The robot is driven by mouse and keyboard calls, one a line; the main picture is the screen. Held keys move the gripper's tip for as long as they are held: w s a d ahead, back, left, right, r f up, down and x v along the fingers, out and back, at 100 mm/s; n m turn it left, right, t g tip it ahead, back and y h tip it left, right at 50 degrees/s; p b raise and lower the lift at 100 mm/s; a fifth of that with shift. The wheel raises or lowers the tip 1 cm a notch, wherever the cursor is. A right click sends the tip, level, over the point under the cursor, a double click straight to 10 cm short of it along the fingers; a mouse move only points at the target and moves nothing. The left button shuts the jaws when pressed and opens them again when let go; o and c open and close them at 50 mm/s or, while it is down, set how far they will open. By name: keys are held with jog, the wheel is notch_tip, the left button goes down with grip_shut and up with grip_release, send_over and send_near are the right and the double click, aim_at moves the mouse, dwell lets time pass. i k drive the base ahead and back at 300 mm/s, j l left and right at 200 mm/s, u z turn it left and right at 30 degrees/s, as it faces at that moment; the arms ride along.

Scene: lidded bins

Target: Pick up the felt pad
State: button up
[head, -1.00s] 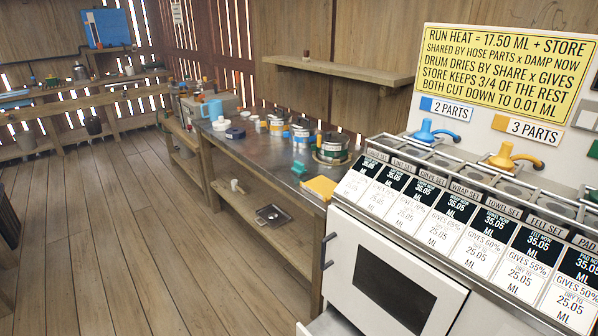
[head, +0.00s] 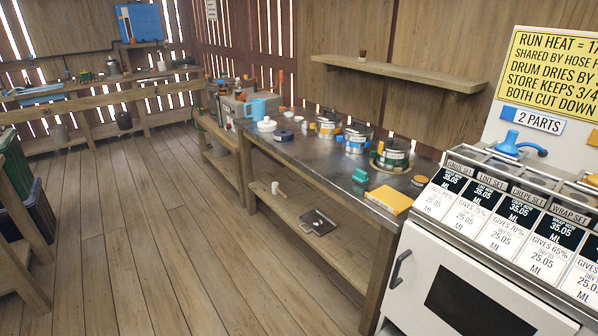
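I cannot pick out the felt pad for certain in the head view. A flat yellow slab (head: 390,199) lies at the near end of the metal-topped bench (head: 330,180), but I cannot tell what it is made of. The white machine (head: 470,285) at the right has a row of slots with labels such as lint set, crepe set and wrap set. No felt label shows. My gripper is not in view.
Dark bins (head: 36,212) stand at the left. The plank floor (head: 165,225) between is clear.

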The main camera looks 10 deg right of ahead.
aim_at(361, 178)
jog(key=i+j+u, duration=0.35)
jog(key=i, duration=0.45)
jog(key=i+j+u, duration=0.1)
jog(key=i+u, duration=0.3)
jog(key=i, duration=0.4)
jog(key=i+j+z, duration=0.1)
jog(key=i+z, duration=0.4)
jog(key=i+j+z, duration=0.25)
jog(key=z, duration=0.2)
jog(key=i+j+z, duration=0.75)
jog(key=j+z, duration=0.2)
jog(key=i+j+z, duration=0.2)
jog(key=j+z, duration=0.3)
jog(key=j, duration=0.15)
